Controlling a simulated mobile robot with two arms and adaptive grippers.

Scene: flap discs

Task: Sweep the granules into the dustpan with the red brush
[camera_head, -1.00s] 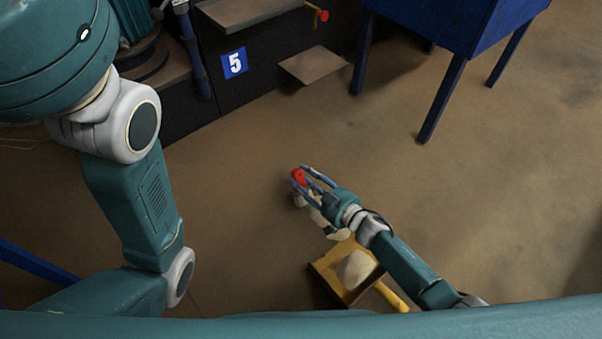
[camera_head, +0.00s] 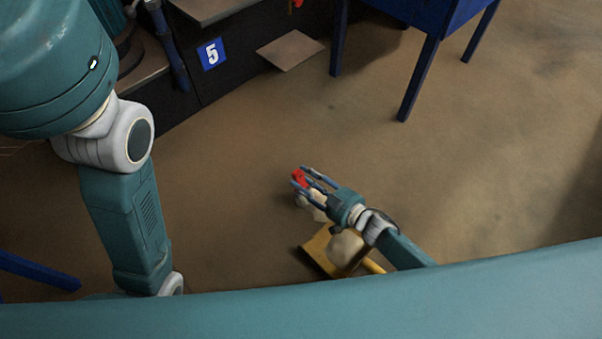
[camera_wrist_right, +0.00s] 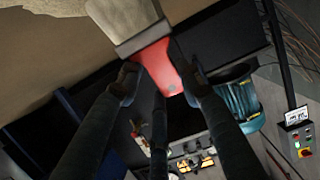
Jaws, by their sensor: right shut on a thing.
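The red brush (camera_head: 298,179) is held in my right gripper (camera_head: 309,179), whose fingers are shut on its handle. In the right wrist view the red handle (camera_wrist_right: 161,66) sits between the fingers, with pale bristles (camera_wrist_right: 122,14) at the top. The yellow dustpan (camera_head: 316,247) lies on the floor below the right arm, its yellow handle (camera_head: 374,266) partly covered by the arm. A pale heap of granules (camera_head: 346,250) is in the dustpan. A pale patch beneath the gripper may be bristles or granules; I cannot tell which. My left gripper is out of view.
A blue table (camera_head: 420,70) stands at the upper right. The floor (camera_head: 470,170) right of the gripper is clear.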

